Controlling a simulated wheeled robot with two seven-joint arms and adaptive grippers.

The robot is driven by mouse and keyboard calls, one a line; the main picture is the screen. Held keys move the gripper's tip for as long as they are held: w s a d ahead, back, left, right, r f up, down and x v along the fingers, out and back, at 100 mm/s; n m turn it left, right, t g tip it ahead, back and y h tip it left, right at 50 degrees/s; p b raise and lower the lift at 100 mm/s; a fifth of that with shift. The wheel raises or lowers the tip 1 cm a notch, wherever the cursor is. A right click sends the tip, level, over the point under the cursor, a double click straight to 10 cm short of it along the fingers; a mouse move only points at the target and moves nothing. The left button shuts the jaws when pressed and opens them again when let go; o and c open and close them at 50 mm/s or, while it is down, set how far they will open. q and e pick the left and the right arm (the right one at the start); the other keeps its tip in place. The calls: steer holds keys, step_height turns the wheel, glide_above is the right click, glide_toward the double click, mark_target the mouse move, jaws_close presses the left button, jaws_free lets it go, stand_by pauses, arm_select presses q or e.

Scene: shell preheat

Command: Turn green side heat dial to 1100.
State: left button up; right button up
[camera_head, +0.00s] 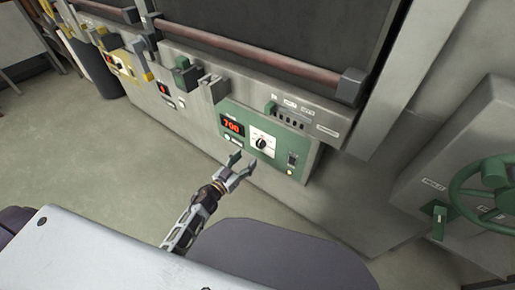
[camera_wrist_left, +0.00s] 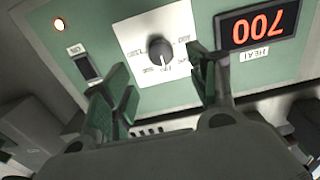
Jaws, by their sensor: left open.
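The green panel (camera_head: 274,161) is on the front of the grey machine and carries the heat dial (camera_head: 261,143), a black knob on a white square plate. In the left wrist view the dial (camera_wrist_left: 160,50) shows between and beyond my fingers, with its scale too small to read surely. A red display (camera_head: 232,125) beside it reads 700; it also shows upside down in the left wrist view (camera_wrist_left: 262,24). My left gripper (camera_head: 238,166) is open and empty, just in front of the panel, below and left of the dial, apart from it. My right gripper is not in view.
A switch (camera_wrist_left: 85,66) and a lit lamp (camera_wrist_left: 60,25) are on the same green panel. A green handwheel (camera_head: 482,190) stands at the right. The floor (camera_head: 110,150) at the left is clear.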

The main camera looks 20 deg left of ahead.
mark_target(259, 146)
arm_select(q)
steer(key=shift+x, duration=2.3)
steer(key=shift+b+x, duration=0.45)
steer(key=shift+x, duration=0.9)
steer(key=shift+w+d, duration=0.2)
steer(key=shift+w, duration=0.5)
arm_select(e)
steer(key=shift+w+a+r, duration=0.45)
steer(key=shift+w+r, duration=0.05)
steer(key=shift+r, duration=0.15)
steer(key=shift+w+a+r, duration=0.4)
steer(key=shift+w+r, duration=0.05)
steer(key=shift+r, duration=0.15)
arm_select(q)
steer(key=shift+c, duration=0.4)
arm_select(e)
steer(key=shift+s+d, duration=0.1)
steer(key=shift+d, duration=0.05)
arm_select(q)
steer(key=c, duration=0.9)
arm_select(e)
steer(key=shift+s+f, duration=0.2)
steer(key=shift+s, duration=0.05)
